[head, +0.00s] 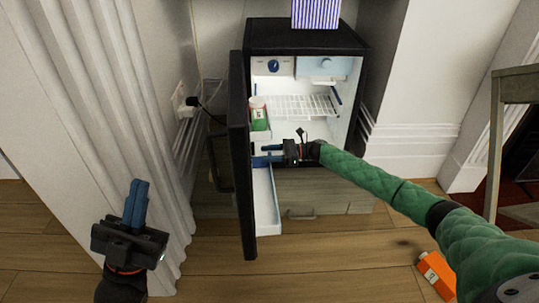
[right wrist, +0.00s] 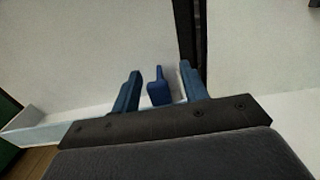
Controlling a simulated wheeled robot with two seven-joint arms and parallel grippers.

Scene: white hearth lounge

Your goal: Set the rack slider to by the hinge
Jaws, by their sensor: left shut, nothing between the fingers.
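The small fridge (head: 305,40) stands open, its dark door (head: 240,150) swung out to the left. A white door rack (head: 265,200) runs along the door's inner face; it also shows in the right wrist view (right wrist: 40,122). My right gripper (head: 266,154) reaches to the rack's end near the fridge body. In the right wrist view the blue rack slider (right wrist: 158,92) stands between my two blue fingers, which are open on either side of it; I cannot tell whether either finger touches it. A dark vertical strip is just to its right. My left gripper (head: 139,200) is shut and empty, away from the fridge.
A green and white container (head: 258,113) stands by the upper part of the door. Inside are a wire shelf (head: 300,107) and a dial (head: 273,66). A striped box (head: 316,13) is on top. An orange carton (head: 437,272) lies on the floor at right.

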